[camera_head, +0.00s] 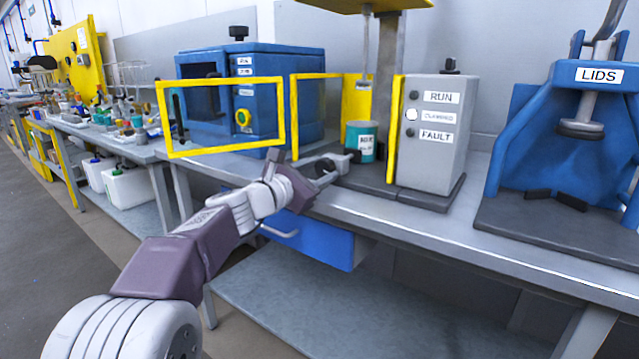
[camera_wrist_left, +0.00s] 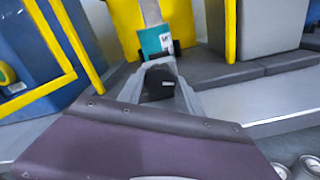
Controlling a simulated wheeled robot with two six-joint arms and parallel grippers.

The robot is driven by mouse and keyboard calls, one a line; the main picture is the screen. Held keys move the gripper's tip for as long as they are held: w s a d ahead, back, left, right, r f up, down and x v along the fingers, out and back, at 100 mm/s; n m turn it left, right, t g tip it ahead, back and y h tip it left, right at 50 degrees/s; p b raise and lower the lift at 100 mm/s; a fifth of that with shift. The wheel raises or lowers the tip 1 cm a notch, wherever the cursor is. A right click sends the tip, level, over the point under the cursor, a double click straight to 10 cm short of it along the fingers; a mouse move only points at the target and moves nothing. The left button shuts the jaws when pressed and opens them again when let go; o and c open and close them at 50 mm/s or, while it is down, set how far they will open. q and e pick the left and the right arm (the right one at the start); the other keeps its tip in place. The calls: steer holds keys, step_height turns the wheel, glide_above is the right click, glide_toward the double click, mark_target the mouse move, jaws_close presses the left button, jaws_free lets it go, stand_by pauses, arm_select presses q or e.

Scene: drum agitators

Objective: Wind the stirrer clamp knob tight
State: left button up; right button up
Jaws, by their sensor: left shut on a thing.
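The clamp knob (camera_wrist_left: 160,83) is dark and round with a light pointer mark, seen in the left wrist view between my fingers. My left gripper (camera_head: 335,166) is at the front of the stirrer's dark base and shut on the knob; it also shows in the left wrist view (camera_wrist_left: 163,78). A teal labelled can (camera_head: 361,142) stands upright just behind the knob; it is also in the left wrist view (camera_wrist_left: 154,42). The stirrer's shaft (camera_head: 364,55) comes down above the can from a yellow head (camera_head: 400,4). My right gripper is not in view.
The grey control box (camera_head: 437,140), labelled RUN, CLAMPED and FAULT, stands right of the can; its middle lamp looks white. An open yellow guard frame (camera_head: 222,152) stands left, before a blue machine (camera_head: 290,100). A blue LIDS press (camera_head: 540,130) is far right.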

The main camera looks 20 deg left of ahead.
arm_select(q)
steer(key=shift+f+m+b, duration=0.15)
steer(key=shift+m+b, duration=0.65)
steer(key=shift+m, duration=0.3)
steer(key=o, duration=1.4)
steer(key=shift+c, duration=0.2)
steer(key=v, duration=0.9)
steer(key=shift+p, duration=0.3)
